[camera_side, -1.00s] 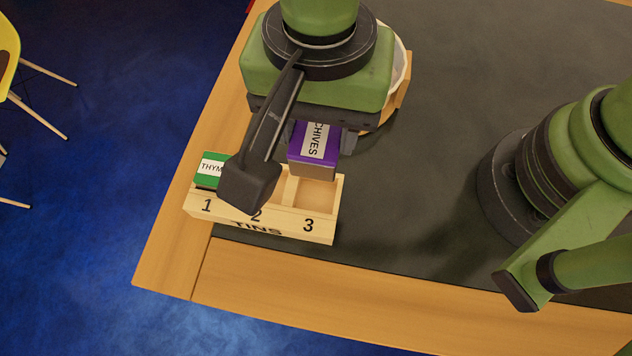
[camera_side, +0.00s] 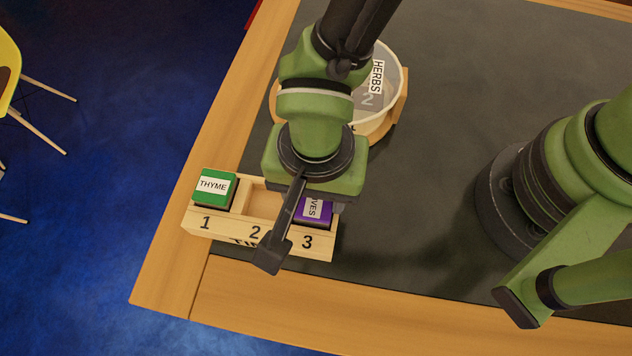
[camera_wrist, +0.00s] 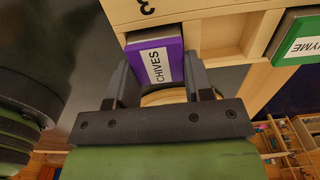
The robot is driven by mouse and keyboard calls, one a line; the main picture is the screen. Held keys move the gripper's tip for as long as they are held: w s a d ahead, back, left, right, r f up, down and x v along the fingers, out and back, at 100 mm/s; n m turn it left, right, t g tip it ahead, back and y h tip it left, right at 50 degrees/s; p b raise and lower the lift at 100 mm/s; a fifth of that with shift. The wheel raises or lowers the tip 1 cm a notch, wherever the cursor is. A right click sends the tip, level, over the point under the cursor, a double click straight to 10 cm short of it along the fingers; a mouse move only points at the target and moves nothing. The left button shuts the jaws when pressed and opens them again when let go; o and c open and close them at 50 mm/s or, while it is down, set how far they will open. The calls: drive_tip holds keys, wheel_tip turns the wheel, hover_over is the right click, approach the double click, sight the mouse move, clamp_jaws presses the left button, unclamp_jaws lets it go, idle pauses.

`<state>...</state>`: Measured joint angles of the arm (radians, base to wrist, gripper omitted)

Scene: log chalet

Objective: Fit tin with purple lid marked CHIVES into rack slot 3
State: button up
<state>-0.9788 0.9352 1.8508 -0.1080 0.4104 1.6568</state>
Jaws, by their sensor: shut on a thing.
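The tin with the purple lid marked CHIVES (camera_side: 316,210) is at slot 3 of the wooden rack (camera_side: 262,236), low down inside the slot's walls as far as I can see. It also shows in the wrist view (camera_wrist: 155,60), under the rack's number 3. My gripper (camera_wrist: 160,85) is shut on the tin, with one finger on each side. In the side view my gripper's body hides part of the tin and the fingers. Whether the tin touches the slot floor is hidden.
A tin with a green lid marked THYME (camera_side: 214,187) sits in slot 1. Slot 2 (camera_side: 262,200) is empty. The dark mat (camera_side: 420,220) right of the rack is clear.

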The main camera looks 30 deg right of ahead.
drive_tip(key=o, duration=1)
drive_tip(key=shift+f, duration=0.1)
wheel_tip(320, 180, up, 12)
